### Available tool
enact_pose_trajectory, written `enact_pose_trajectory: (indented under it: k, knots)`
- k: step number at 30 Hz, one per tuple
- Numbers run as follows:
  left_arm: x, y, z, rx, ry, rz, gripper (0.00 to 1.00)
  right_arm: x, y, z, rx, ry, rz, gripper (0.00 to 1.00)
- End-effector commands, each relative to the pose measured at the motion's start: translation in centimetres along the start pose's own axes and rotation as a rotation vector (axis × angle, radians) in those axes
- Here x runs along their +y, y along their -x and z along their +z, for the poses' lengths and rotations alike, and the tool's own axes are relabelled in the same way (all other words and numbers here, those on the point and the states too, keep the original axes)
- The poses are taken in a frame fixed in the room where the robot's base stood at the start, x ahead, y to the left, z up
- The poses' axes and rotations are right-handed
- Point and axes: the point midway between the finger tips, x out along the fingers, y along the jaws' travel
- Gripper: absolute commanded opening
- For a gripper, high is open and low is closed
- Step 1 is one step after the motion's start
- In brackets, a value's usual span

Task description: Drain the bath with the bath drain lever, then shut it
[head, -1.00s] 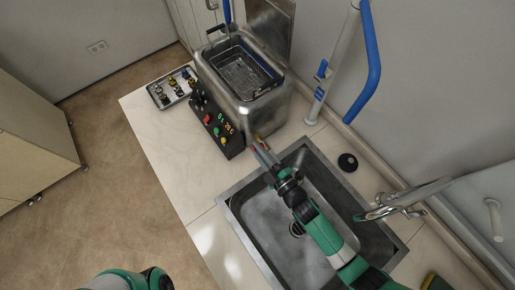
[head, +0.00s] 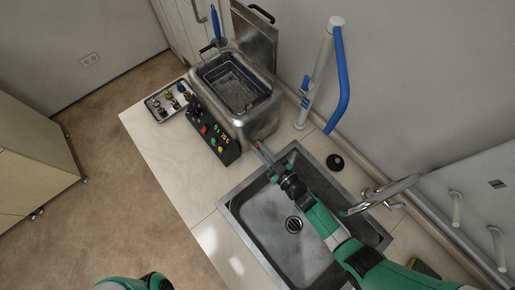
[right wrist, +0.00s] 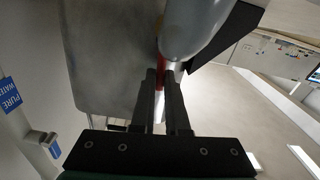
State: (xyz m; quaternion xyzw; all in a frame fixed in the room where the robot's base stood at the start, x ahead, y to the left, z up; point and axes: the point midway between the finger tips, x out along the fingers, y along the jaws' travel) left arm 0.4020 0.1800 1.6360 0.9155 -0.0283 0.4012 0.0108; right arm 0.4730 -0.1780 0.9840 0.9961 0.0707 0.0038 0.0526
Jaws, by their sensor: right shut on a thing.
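The bath (head: 264,123) is a steel tank with a wire basket (head: 237,85) inside and a dark control panel on its front left. The bath drain lever (head: 257,146) shows as a small red piece low at the tank's near end. My right gripper (head: 264,155) is at this lever, above the sink's far corner. In the right wrist view the red lever (right wrist: 160,76) sits between the fingers (right wrist: 166,85), and the gripper is shut on it. The tank wall and a grey rounded body hide part of the valve. Only my left arm shows at the bottom edge; its gripper is out of view.
The steel sink (head: 232,207) with a faucet (head: 392,189) lies under my right forearm. A black stopper (head: 335,161) is on the counter beside it. A tray of fittings (head: 151,103) stands left of the bath. A white post with a blue handle (head: 341,80) stands behind.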

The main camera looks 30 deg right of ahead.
Motion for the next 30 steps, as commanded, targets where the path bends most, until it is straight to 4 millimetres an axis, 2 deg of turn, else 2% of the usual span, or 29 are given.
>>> enact_pose_trajectory:
  k: [9, 23, 24, 28, 30]
  knots:
    - [0.0, -0.41, -0.38, 0.0, 0.0, 0.0, 0.26, 0.53, -0.02, -0.03, 0.001, -0.107, 0.0, 0.0]
    - [0.0, -0.42, -0.39, 0.0, 0.0, 0.0, 0.26, 0.59, -0.01, 0.04, 0.001, -0.123, 0.001, 0.0]
    - [0.0, -0.42, -0.39, 0.0, 0.0, 0.0, 0.26, 0.59, -0.01, 0.04, 0.001, -0.123, 0.001, 0.16]
    - [0.0, -0.42, -0.39, 0.0, 0.0, 0.0, 0.26, 0.58, -0.01, 0.04, 0.0, -0.122, 0.0, 0.39]
    - [0.0, -0.42, -0.39, 0.0, 0.0, 0.0, 0.26, 0.57, -0.01, 0.04, 0.0, -0.122, 0.0, 0.42]
